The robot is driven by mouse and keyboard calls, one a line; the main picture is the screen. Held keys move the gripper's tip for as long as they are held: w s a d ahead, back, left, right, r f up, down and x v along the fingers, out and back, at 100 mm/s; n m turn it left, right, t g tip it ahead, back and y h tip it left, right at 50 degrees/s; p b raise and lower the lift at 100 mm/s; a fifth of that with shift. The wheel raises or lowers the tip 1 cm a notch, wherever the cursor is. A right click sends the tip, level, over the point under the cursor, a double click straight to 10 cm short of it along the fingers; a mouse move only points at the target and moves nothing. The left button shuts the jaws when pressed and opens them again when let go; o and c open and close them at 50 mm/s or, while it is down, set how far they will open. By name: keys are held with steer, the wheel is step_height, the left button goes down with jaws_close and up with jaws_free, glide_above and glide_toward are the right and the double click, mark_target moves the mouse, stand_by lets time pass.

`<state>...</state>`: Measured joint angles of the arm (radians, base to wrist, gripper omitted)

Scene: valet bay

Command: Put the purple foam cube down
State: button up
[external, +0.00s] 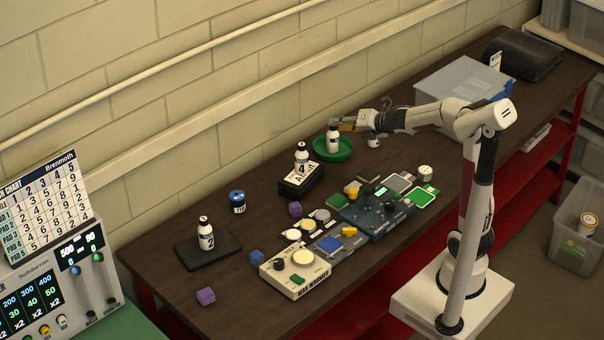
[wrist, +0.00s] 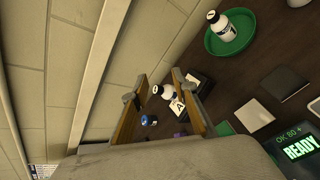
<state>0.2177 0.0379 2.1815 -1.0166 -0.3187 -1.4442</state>
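One purple foam cube (external: 295,209) lies on the dark bench left of the small discs in the external view. A second purple cube (external: 205,296) lies near the bench's front left edge. My gripper (external: 340,125) is raised at the back of the bench, close in the picture to the bottle on the green dish. In the wrist view its fingers (wrist: 158,78) stand apart with nothing held between them. A bit of purple (wrist: 181,134) shows beyond the fingers, mostly hidden by the right finger and the gripper's body.
A white bottle (external: 333,139) stands in a green dish (external: 318,153). Other bottles stand on a black block (external: 286,188) and a dark pad (external: 188,256). A blue jar (external: 237,201), a blue cube (external: 256,257) and a white device (external: 285,283) are nearby. The bench's left corner has free room.

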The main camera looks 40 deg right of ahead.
step_height(320, 180, down, 4)
steer(key=w+a+n+y, duration=0.3)
steer(key=n, duration=0.3)
steer(key=n+g+y, duration=0.7)
steer(key=n+y, duration=0.1)
steer(key=n, duration=0.7)
glide_toward(296, 205)
steer(key=shift+w+d+r, duration=0.15)
steer(key=shift+d+r, duration=0.2)
steer(key=shift+d, duration=0.15)
steer(key=shift+w+d+r, duration=0.2)
steer(key=shift+d+r, duration=0.15)
steer(key=shift+d, duration=0.15)
steer(key=shift+s+a+f+n+g, duration=0.1)
steer(key=shift+s+f+n+g, duration=0.2)
steer(key=shift+s+n+g, duration=0.25)
steer(key=shift+w, duration=0.1)
steer(key=shift+a, duration=0.1)
steer(key=shift+t, duration=0.35)
steer(key=shift+x, duration=3.35)
steer(key=shift+x, duration=2.55)
